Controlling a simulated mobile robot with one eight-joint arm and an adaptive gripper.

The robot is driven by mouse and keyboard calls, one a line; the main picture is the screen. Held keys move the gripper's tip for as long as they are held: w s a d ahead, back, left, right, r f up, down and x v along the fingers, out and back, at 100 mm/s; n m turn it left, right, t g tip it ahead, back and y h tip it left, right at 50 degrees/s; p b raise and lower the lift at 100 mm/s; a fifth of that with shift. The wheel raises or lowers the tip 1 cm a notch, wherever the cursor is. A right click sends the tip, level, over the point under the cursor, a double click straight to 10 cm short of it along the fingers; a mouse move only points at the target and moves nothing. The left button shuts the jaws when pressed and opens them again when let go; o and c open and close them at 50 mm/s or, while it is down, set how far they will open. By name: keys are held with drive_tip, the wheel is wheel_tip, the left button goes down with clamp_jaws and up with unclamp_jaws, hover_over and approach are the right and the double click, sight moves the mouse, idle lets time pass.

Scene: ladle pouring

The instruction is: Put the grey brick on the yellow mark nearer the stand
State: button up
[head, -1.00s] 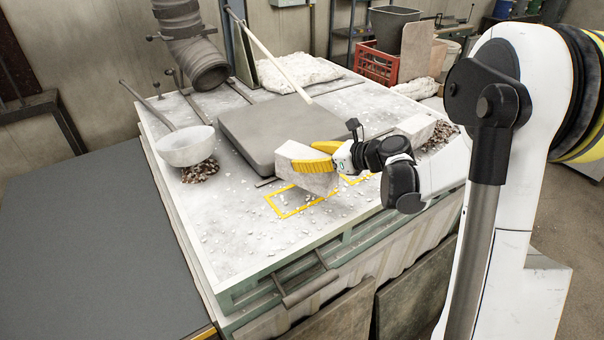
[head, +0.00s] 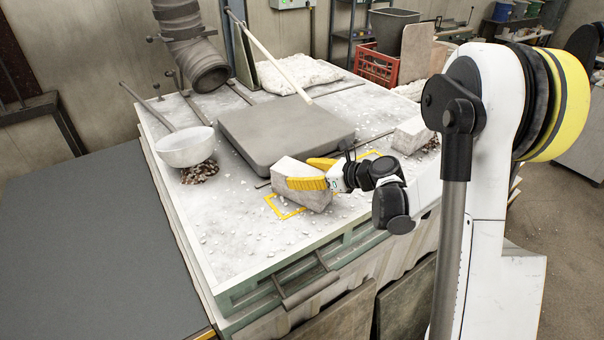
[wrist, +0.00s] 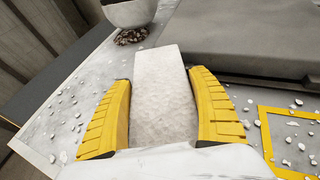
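The grey brick (head: 303,190) is between the yellow fingers of my gripper (head: 308,175), which is shut on it. In the wrist view the brick (wrist: 163,95) lies lengthwise between both fingers (wrist: 160,78). In the head view it is over the left yellow mark (head: 282,210), hiding much of that outline. I cannot tell whether its underside touches the table. A second yellow mark (head: 370,153) shows behind my gripper to the right; a yellow outline also shows at the right in the wrist view (wrist: 262,135). I cannot tell which object is the stand.
A large dark grey slab (head: 285,130) lies just behind the brick. A pale ladle bowl (head: 187,150) is at the left above dark pebbles (head: 199,173). Another pale block (head: 410,137) is at the right. White chips litter the table (head: 228,235), whose front left is otherwise clear.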

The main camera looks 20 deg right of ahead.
drive_tip(key=shift+o, duration=1.2)
drive_tip(key=shift+r, duration=0.2)
drive_tip(key=v, duration=1.2)
drive_tip(key=s+a+r+n+g+h, duration=0.35)
drive_tip(key=s+a+n, duration=0.45)
drive_tip(key=s+n, duration=0.45)
drive_tip(key=s+n+h, duration=0.5)
drive_tip(key=s+n, duration=0.3)
drive_tip(key=n, duration=0.7)
drive_tip(key=shift+s+d+p, duration=0.4)
drive_tip(key=shift+p, duration=0.05)
